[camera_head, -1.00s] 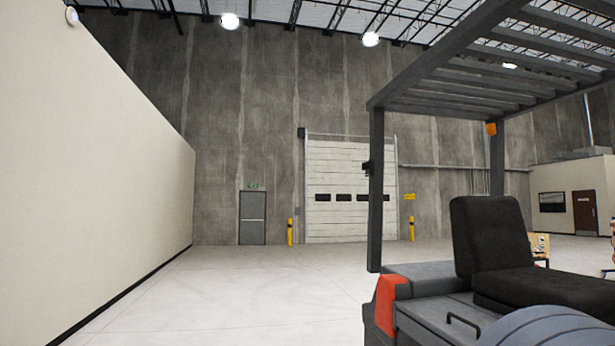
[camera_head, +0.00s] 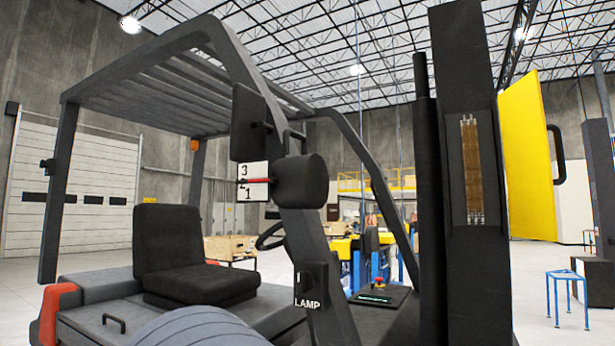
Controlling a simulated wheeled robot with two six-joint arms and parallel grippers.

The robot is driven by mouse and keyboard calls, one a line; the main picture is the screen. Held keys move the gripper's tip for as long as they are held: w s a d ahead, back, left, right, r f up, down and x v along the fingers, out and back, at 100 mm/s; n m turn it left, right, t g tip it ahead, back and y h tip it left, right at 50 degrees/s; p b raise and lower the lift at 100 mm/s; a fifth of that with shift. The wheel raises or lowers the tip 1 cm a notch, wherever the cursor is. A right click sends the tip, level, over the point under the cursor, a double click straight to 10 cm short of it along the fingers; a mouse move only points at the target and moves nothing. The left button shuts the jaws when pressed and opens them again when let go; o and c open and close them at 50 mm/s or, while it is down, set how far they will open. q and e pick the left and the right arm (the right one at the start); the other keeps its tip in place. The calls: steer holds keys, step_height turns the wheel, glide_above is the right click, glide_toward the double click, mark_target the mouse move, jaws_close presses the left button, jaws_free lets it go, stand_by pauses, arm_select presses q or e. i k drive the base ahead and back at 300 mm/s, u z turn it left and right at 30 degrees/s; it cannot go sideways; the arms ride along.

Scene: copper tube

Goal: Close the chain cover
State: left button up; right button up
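The chain cover (camera_head: 527,157) is a yellow panel with a black handle (camera_head: 558,155) on its right side. It stands swung open at the right side of the forklift's dark mast (camera_head: 471,60). The chain (camera_head: 471,170) shows bare in a tall recess in the mast, left of the cover. Neither of my grippers is in view.
The forklift (camera_head: 190,285) fills the left and middle, with its seat, overhead guard, lamp switch and numbered dial. A blue stool (camera_head: 567,293) stands on the floor at the right. Tables and bins stand behind the forklift.

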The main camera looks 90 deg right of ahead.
mark_target(530, 182)
steer(key=k, duration=1.45)
steer(key=z, duration=2.35)
steer(key=i, duration=0.4)
steer(key=u, duration=0.05)
steer(key=k, duration=0.4)
steer(key=u, duration=1.2)
steer(key=k, duration=1)
steer(key=z, duration=0.9)
steer(key=i, duration=0.5)
steer(key=z, duration=0.05)
